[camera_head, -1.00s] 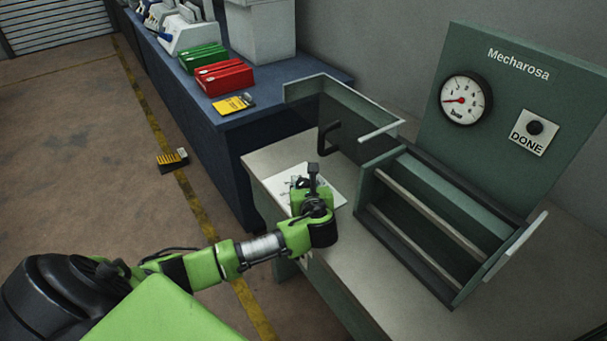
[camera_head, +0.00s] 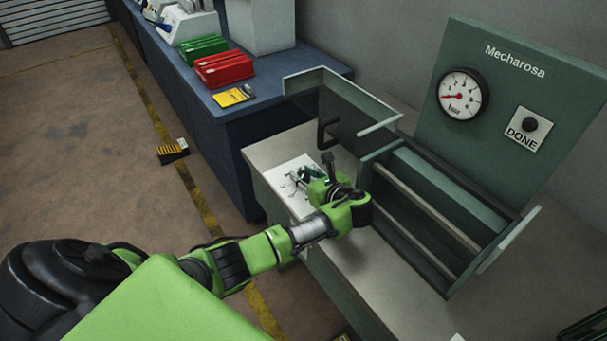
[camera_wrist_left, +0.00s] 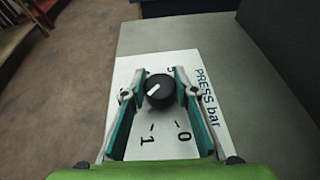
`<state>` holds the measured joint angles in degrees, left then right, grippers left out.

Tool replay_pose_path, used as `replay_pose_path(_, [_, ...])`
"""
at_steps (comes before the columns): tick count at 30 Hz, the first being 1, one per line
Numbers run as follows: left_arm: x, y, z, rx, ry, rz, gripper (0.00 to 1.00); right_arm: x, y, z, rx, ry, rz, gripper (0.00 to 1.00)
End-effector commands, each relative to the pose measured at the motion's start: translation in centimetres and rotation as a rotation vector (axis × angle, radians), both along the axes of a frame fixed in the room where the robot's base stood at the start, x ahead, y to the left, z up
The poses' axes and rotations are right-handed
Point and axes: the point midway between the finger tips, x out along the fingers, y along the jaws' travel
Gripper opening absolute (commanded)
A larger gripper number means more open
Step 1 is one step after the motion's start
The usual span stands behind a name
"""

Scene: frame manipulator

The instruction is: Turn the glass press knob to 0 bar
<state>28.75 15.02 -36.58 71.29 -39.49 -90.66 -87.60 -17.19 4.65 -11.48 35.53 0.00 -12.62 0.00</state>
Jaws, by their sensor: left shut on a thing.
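The black press knob (camera_wrist_left: 160,91) sits on a white plate (camera_wrist_left: 182,68) printed "PRESS bar" with number marks. A "0" shows toward the lower right of the knob and a "-1" toward the lower left. The knob's white pointer line is toward its left side in the wrist view. My left gripper (camera_wrist_left: 160,76) is shut on the knob, one teal finger on each side. In the head view my left gripper (camera_head: 308,175) is over the plate, and its wrist hides the knob. My right gripper does not clearly show.
A round gauge (camera_head: 462,94) with its red needle pointing left and a DONE button (camera_head: 530,124) are on the green Mecharosa panel (camera_head: 490,150). The green press frame (camera_head: 425,205) stands right of my wrist. A black handle (camera_head: 324,131) is close behind.

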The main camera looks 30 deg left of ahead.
Motion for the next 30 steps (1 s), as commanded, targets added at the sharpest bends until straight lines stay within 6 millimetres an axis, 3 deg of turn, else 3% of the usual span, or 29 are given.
replay_pose_path(5, [0.0,0.0,0.0,-0.001,-0.001,-0.001,0.06,0.0,0.0,0.0,0.000,0.000,0.000,0.40])
replay_pose_path(6, [0.0,0.0,0.0,-0.001,-0.001,-0.001,0.32,0.0,0.0,0.0,0.000,0.000,0.000,0.40])
replay_pose_path(8, [0.0,0.0,0.0,-0.001,-0.001,-0.001,0.45,0.0,0.0,0.0,0.000,0.000,0.000,0.40])
replay_pose_path(20, [-0.1,-0.4,0.1,-0.001,-0.001,-0.003,0.45,0.1,0.0,0.0,-0.001,-0.001,0.000,0.40])
replay_pose_path(30, [-2.7,-5.7,2.5,-0.004,0.000,-0.005,0.45,0.0,0.1,0.0,0.001,0.000,-0.001,0.40])
